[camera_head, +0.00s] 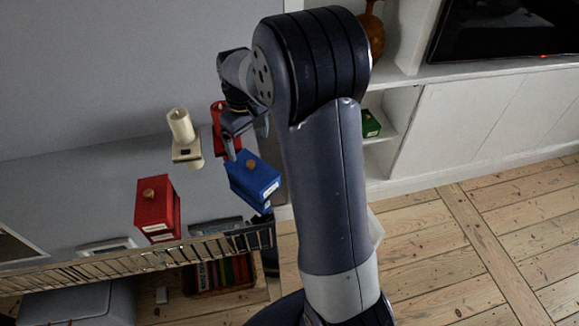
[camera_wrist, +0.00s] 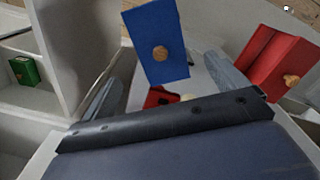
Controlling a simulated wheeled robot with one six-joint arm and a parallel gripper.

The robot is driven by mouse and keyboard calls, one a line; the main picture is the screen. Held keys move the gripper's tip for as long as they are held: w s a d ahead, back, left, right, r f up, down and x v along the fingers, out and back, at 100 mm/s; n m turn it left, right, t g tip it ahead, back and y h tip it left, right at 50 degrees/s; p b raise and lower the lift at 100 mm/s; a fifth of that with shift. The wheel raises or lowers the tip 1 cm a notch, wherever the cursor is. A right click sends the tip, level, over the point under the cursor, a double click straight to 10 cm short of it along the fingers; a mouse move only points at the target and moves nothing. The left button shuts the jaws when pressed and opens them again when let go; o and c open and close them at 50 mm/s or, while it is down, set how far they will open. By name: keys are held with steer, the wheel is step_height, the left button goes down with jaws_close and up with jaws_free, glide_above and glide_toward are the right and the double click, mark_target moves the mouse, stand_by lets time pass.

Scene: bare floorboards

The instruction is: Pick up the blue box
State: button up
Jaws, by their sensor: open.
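The blue box (camera_head: 256,183) has a round wooden knob and a white label, and stands on a surface left of my arm in the head view. In the wrist view the blue box (camera_wrist: 153,28) is upper centre, its knob facing the camera. My gripper (camera_head: 243,138) is open and empty, just above and beside the blue box in the head view. In the wrist view my gripper (camera_wrist: 168,66) has its two fingers spread on either side of the box's near end. Whether they touch it I cannot tell.
A red box (camera_head: 153,202) with a knob stands left of the blue one. A cream candle-like object (camera_head: 181,126) and another red item (camera_head: 217,115), partly hidden by my gripper, are close behind. A metal railing (camera_head: 150,257) runs in front. A green box (camera_head: 371,125) sits on a shelf.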

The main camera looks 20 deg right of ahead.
mark_target(251, 162)
steer(key=shift+o, duration=0.6)
steer(key=shift+f, duration=0.4)
step_height(251, 162, down, 4)
steer(key=shift+w+a+f, duration=0.1)
steer(key=shift+f, duration=0.1)
steer(key=shift+w+f+p, duration=0.2)
steer(key=shift+f+p, duration=0.2)
steer(key=shift+f, duration=1)
steer(key=shift+w+f+p, duration=0.15)
steer(key=shift+f+p, duration=0.25)
steer(key=shift+f, duration=0.95)
steer(key=shift+c, duration=0.6)
steer(key=c, duration=0.8)
step_height(251, 162, up, 10)
steer(key=shift+b, duration=0.6)
